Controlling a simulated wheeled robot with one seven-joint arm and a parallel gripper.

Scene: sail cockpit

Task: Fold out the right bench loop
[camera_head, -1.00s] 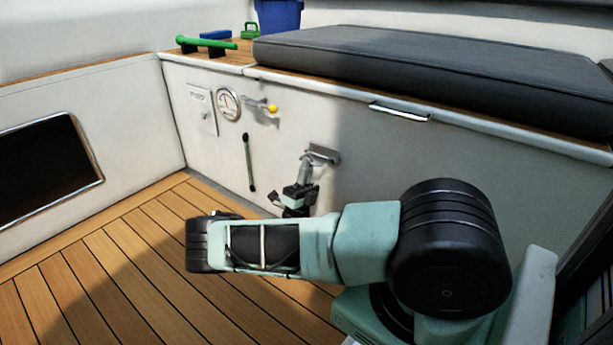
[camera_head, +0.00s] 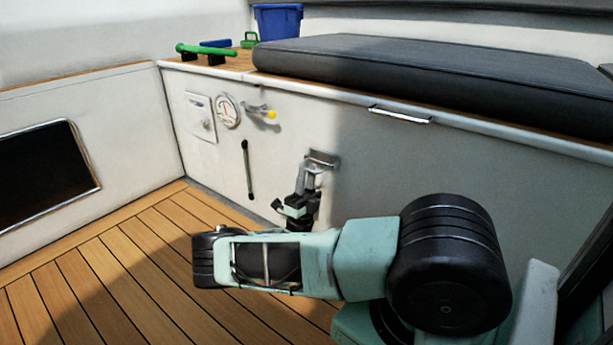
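A small metal fitting (camera_head: 326,156) sits on the white front wall of the bench, right of the gauge. I take it to be the bench loop, but my gripper covers part of it. My gripper (camera_head: 311,170) points up at the fitting, its fingertips overlapping the fitting's lower left part in the picture. Whether they touch it I cannot tell. The fingers are too small and too overlapped to show whether they are open or shut. A flat metal handle (camera_head: 400,115) lies higher up, under the bench top edge.
The bench carries a dark grey cushion (camera_head: 430,75), a blue bucket (camera_head: 277,22) and a green-handled tool (camera_head: 203,50). A gauge (camera_head: 227,111), a yellow-tipped lever (camera_head: 262,113) and a dark upright bar (camera_head: 248,170) are on the wall. The plank floor (camera_head: 110,275) at left is clear.

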